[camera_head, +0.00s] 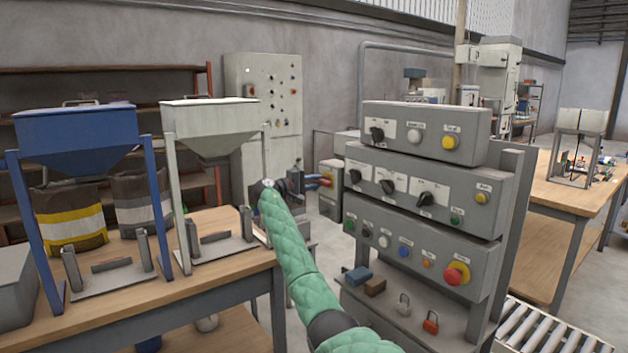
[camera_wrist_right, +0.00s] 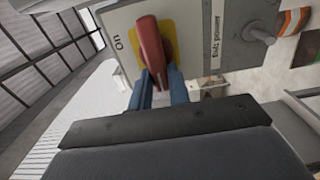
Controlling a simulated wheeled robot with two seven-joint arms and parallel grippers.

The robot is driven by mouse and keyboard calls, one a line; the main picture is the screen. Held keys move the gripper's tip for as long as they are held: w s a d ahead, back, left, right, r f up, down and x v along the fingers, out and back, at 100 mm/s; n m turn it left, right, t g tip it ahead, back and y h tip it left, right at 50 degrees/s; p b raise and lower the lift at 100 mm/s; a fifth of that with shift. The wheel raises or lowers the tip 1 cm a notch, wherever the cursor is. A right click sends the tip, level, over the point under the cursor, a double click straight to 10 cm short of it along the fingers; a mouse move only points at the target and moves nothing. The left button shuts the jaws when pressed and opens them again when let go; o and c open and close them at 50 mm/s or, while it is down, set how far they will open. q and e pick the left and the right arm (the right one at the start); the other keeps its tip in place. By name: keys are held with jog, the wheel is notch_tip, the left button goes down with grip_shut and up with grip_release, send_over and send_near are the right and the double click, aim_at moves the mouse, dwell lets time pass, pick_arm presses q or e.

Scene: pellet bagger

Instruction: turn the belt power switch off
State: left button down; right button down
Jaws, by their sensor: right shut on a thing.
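The belt power switch is a red lever (camera_wrist_right: 149,48) on a yellow plate (camera_wrist_right: 165,32), on the face of a grey box (camera_wrist_right: 195,45) in the right wrist view. An "On" label lies left of the lever, and text ending in "power" lies on the box's right side. My right gripper (camera_wrist_right: 160,88), with blue fingers, is shut on the lever's near end. In the head view, the right gripper (camera_head: 322,181) reaches the grey switch box (camera_head: 331,205) beyond the bagging table; the lever is small there and partly hidden. My left gripper is not in view.
A control stack (camera_head: 420,190) with knobs and buttons stands just right of my green right arm. A wooden table (camera_head: 195,285) with blue and pale hoppers stands left. A tall grey cabinet (camera_head: 262,100) is behind. A roller conveyor (camera_head: 545,335) lies at lower right.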

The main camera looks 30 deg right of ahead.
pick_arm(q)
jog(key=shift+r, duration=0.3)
pick_arm(e)
jog(key=shift+d, duration=0.1)
jog(key=c, duration=1.3)
grip_release()
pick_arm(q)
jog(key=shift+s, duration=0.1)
pick_arm(e)
jog(key=shift+d+f, duration=0.1)
jog(key=shift+a, duration=0.2)
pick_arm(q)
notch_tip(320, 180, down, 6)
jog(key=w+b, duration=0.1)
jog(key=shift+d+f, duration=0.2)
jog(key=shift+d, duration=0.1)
pick_arm(e)
jog(key=a, duration=0.7)
jog(key=shift+s+a+f, duration=0.1)
jog(key=shift+s+a, duration=0.05)
jog(key=shift+s, duration=0.15)
